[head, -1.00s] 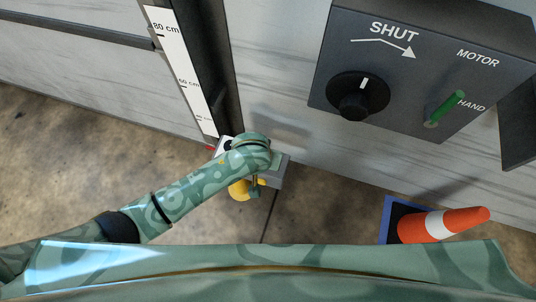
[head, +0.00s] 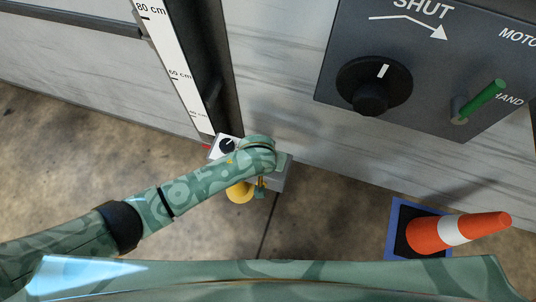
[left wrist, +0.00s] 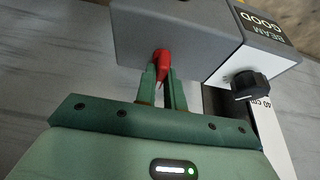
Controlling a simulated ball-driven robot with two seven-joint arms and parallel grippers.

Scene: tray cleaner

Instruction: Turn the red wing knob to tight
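The red wing knob (left wrist: 162,60) sticks out of the side of a grey box (left wrist: 180,28) in the left wrist view. My left gripper (left wrist: 162,80) has its two green fingers on either side of the knob's wing, close against it with little gap showing. In the head view my left arm reaches to the same grey box (head: 275,180) low by the wall; the arm hides the knob and most of the gripper there. Any tight marking is not visible. My right gripper is in neither view.
The box has a white face with a black dial (left wrist: 250,85). A height scale (head: 172,55) runs up beside it. A dark panel (head: 430,60) with a black knob and green lever is at upper right.

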